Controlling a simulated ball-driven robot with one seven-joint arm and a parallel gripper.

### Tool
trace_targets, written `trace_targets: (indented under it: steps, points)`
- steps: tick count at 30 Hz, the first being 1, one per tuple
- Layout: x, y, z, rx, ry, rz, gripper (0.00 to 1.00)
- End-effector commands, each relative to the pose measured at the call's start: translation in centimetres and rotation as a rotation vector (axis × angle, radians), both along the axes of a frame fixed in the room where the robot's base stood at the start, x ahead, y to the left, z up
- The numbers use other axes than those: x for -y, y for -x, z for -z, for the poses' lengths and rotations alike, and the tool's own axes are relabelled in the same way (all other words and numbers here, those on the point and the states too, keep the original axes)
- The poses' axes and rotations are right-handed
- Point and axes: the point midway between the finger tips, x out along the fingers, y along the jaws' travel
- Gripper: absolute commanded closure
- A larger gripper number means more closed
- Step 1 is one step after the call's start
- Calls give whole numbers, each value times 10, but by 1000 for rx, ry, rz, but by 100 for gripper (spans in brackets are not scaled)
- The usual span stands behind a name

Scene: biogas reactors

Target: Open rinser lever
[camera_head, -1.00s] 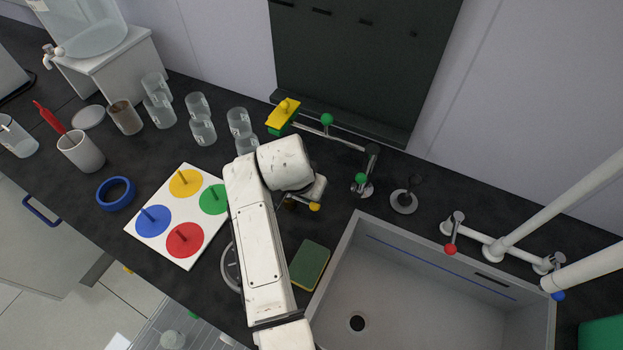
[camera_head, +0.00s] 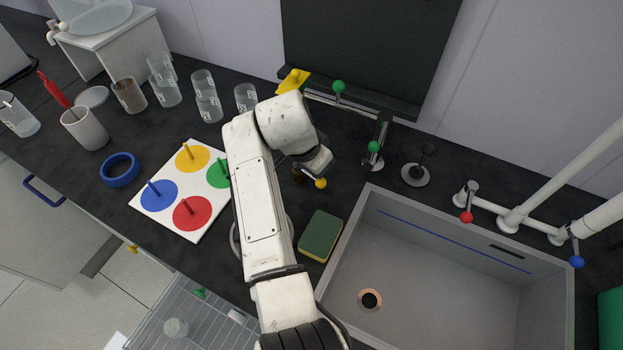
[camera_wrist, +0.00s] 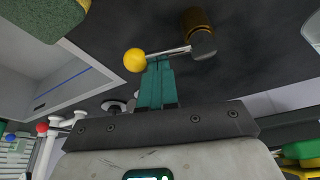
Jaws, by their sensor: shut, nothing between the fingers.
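A short metal lever with a yellow ball end (camera_head: 320,183) sits on a dark and brass valve body (camera_head: 299,173) on the black counter, just beyond my arm. In the wrist view the yellow ball (camera_wrist: 135,60) is left of centre, and its rod runs right to the valve body (camera_wrist: 198,35). My gripper's teal fingers (camera_wrist: 159,66) are shut and empty. Their tips appear at the rod, beside the ball; I cannot tell whether they touch it. In the head view the fingers are hidden by my wrist.
A green sponge (camera_head: 320,236) and the grey sink (camera_head: 440,235) lie right of my arm. A tap with a green ball (camera_head: 373,147) stands behind.

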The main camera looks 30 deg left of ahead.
Motion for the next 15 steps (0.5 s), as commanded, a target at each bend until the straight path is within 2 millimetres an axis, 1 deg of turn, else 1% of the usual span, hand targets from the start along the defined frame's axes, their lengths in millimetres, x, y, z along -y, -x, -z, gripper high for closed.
trace_targets:
  steps: [6,15]
  points:
    - [-2,6,-1,0,1,206,100]
    - [-7,19,-2,0,1,208,100]
